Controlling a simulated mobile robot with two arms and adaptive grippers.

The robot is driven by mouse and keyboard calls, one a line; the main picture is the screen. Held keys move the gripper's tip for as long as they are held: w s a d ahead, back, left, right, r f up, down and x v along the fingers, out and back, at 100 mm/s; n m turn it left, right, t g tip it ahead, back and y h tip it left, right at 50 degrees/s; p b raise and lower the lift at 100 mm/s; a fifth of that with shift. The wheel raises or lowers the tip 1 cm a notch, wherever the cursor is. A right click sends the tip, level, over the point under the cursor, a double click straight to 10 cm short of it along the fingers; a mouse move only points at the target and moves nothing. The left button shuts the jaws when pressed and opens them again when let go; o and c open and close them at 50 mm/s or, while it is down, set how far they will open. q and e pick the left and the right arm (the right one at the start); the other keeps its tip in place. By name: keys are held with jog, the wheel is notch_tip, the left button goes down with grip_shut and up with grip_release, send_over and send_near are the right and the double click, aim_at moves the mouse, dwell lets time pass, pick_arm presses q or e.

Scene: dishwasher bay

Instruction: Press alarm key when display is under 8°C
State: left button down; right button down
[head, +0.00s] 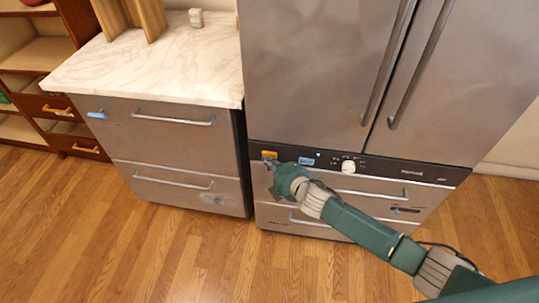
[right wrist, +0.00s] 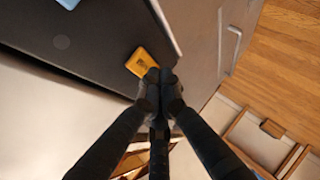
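The steel fridge (head: 320,60) has a black control strip (head: 385,169) between its doors and drawers. An orange key (head: 269,154) sits at the strip's left end and also shows in the right wrist view (right wrist: 142,61). To its right is a small blue display (head: 306,160), whose reading is too small to make out; a blue patch shows at the top of the wrist view (right wrist: 68,3). My right gripper (head: 270,163) is at the orange key, its fingertips (right wrist: 160,76) together and overlapping the key's lower edge. I cannot tell if they touch it. My left gripper is out of view.
A white knob (head: 348,167) is on the strip right of the display. A steel drawer unit (head: 180,150) with a marble top (head: 150,68) stands left of the fridge. A wooden shelf (head: 35,55) is at the far left. The wooden floor (head: 110,240) in front is clear.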

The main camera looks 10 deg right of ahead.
jog(key=shift+s+a, duration=0.1)
jog(key=shift+s, duration=0.25)
jog(key=shift+s+a+p, duration=0.25)
jog(key=shift+s, duration=0.55)
jog(key=shift+s+a+p, duration=0.2)
jog(key=shift+s, duration=0.6)
jog(key=shift+s+a+p, duration=0.25)
jog(key=shift+s, duration=0.55)
jog(key=s+d+f+m+g+h, duration=0.1)
jog(key=s+d+f+m+g, duration=0.15)
jog(key=s+d+f, duration=0.4)
jog(key=s+d+f+m+g+h, duration=0.1)
jog(key=s+d+f+m+h, duration=0.2)
jog(key=f, duration=0.7)
jog(key=s+d+f+m+g, duration=0.1)
jog(key=s+d+f+m, duration=0.2)
jog(key=s+f, duration=0.5)
jog(key=s+d+f+m+g, duration=0.2)
jog(key=s+f, duration=0.3)
jog(key=s, duration=0.6)
jog(key=s+d+f+m+g, duration=0.2)
jog(key=s+f+m, duration=0.1)
jog(key=s, duration=0.8)
jog(key=s+d+f+m+g+h, duration=0.1)
jog(key=s+f, duration=0.5)
jog(key=s, duration=0.6)
jog(key=shift+d+f+m+g, duration=0.35)
jog(key=shift+d+m+g, duration=0.25)
jog(key=shift+m, duration=0.45)
jog(key=shift+s+a, duration=0.1)
